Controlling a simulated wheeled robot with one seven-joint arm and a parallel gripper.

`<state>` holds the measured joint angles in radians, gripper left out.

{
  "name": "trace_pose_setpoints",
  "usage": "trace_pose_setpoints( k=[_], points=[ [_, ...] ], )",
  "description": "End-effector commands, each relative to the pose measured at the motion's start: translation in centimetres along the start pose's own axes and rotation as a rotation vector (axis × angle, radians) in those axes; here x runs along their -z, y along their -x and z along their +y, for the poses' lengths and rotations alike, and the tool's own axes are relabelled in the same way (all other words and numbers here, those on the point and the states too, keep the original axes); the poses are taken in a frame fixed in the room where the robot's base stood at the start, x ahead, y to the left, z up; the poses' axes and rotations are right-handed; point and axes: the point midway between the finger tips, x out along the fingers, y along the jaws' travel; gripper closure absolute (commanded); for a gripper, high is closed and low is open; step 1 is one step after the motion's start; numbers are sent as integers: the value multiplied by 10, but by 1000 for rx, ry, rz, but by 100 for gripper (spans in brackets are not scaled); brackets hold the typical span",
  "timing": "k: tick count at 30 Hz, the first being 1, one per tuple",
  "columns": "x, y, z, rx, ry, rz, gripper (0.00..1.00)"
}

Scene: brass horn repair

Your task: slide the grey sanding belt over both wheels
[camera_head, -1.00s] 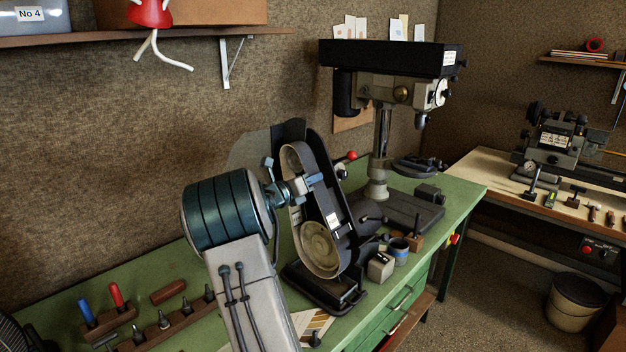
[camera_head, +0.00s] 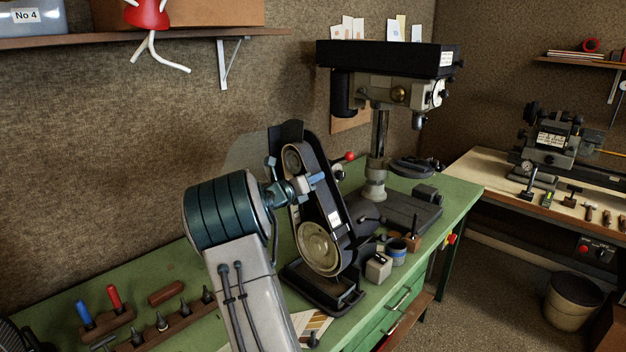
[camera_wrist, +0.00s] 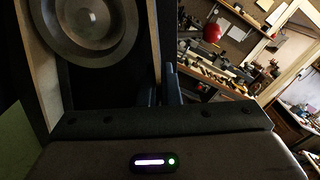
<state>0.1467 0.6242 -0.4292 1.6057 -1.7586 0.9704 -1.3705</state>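The grey sanding belt (camera_head: 334,208) is a tall loop around the belt grinder's small upper wheel (camera_head: 292,160) and large lower wheel (camera_head: 318,246). Both wheel faces show inside the loop, near its front edge. I cannot tell whether the belt sits fully across both wheels. My gripper (camera_head: 316,179) is at the upper part of the belt's right run, with its blue fingers closed on the strip. In the wrist view, a wheel (camera_wrist: 92,22) shows between the belt's two runs (camera_wrist: 156,45), and my fingers (camera_wrist: 160,88) flank the right run.
A red-knobbed lever (camera_head: 349,156) is just right of the grinder's top. A drill press (camera_head: 377,150) stands behind to the right. A small box (camera_head: 378,267) and blue-banded pot (camera_head: 397,252) are right of the grinder's base. Tool racks (camera_head: 170,325) lie at the left front of the green bench.

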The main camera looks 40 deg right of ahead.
Motion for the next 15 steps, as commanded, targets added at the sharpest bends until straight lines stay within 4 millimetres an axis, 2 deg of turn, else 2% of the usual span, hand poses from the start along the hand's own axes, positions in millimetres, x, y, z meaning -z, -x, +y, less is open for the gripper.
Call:
trace_pose_setpoints(
  k=[8,12,15],
  points=[
    [0,-1,0,1,-1,-1,100],
    [0,-1,0,1,-1,0,71],
    [0,-1,0,1,-1,0,71]
  ],
)
